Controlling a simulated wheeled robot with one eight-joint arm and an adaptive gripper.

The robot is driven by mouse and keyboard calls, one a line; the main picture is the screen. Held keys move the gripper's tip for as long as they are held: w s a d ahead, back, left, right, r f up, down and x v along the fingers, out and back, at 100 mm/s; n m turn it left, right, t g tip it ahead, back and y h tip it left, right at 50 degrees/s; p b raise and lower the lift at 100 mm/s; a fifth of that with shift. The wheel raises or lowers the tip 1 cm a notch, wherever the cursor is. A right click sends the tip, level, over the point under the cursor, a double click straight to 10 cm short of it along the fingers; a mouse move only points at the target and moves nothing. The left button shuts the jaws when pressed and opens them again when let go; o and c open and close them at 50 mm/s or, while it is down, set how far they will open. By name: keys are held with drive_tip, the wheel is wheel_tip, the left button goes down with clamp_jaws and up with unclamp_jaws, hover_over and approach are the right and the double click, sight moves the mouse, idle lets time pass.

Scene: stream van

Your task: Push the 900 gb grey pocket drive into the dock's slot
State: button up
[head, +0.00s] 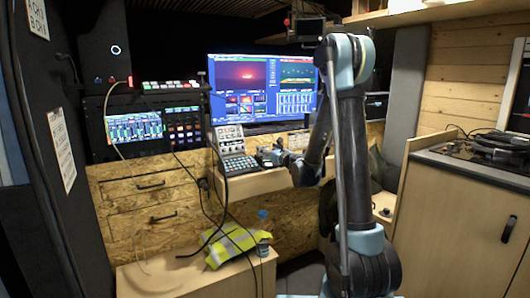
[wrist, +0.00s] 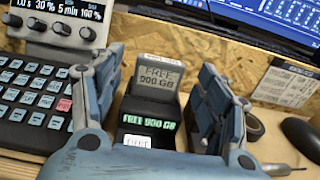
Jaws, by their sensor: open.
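The grey pocket drive (wrist: 157,77), whose label reads "FREE 900 GB", stands upright at the top of the dark dock (wrist: 137,107) in the wrist view. The dock's green display also reads "FREE 900 GB", and a small white label sits below it. How deep the drive sits in the slot I cannot tell. My gripper (wrist: 158,65) is open, with one finger on each side of the drive and dock and a visible gap on both sides. In the head view my gripper (head: 273,155) is small, over the desk; the drive and dock cannot be made out there.
A keypad panel (wrist: 32,98) lies close left of my gripper. A tape roll (wrist: 254,125) and a dark mouse (wrist: 302,136) lie to the right. A large screen (head: 262,88) stands behind the desk. Black cables (head: 222,190) hang in front of the desk, left of my arm.

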drive_tip(key=v, duration=0.8)
drive_tip(key=shift+s+d, duration=0.2)
